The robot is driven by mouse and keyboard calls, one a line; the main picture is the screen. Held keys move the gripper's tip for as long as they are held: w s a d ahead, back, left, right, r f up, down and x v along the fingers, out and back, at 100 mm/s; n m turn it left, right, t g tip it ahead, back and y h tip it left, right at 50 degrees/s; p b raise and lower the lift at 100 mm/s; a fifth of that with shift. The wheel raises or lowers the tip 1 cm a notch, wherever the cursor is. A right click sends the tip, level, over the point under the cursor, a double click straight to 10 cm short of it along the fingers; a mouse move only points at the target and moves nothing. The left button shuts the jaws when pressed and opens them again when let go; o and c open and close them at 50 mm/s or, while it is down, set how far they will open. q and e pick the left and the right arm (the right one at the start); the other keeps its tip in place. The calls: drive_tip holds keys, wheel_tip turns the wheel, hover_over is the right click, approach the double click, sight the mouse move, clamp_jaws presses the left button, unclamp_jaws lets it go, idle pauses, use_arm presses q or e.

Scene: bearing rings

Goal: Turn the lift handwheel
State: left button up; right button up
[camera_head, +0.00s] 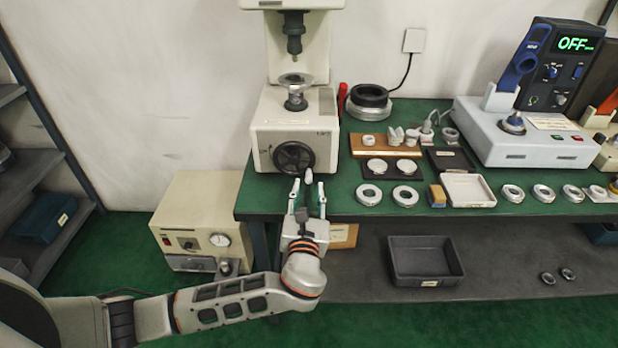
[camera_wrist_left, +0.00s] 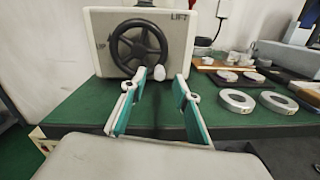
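The lift handwheel (camera_head: 294,158) is a black spoked wheel on the front of a cream machine (camera_head: 267,117). In the left wrist view the handwheel (camera_wrist_left: 139,47) shows below and left of the "LIFT" label, with a pale knob (camera_wrist_left: 159,73) at its lower right. My left gripper (camera_head: 307,184) is open and empty, just in front of and below the wheel, pointing at it. In the left wrist view its two teal-padded fingers (camera_wrist_left: 158,95) stand apart below the knob, not touching it. My right gripper is not in view.
The green table (camera_head: 350,210) holds metal rings (camera_head: 369,194), a white tray (camera_head: 467,190) and a device reading OFF (camera_head: 520,130) to the right. A cream box with a gauge (camera_head: 203,222) stands on the floor at left. A grey bin (camera_head: 424,261) sits on the lower shelf.

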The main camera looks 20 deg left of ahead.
sight(308, 181)
use_arm(q)
drive_tip(key=shift+x, duration=2.6)
clamp_jaws()
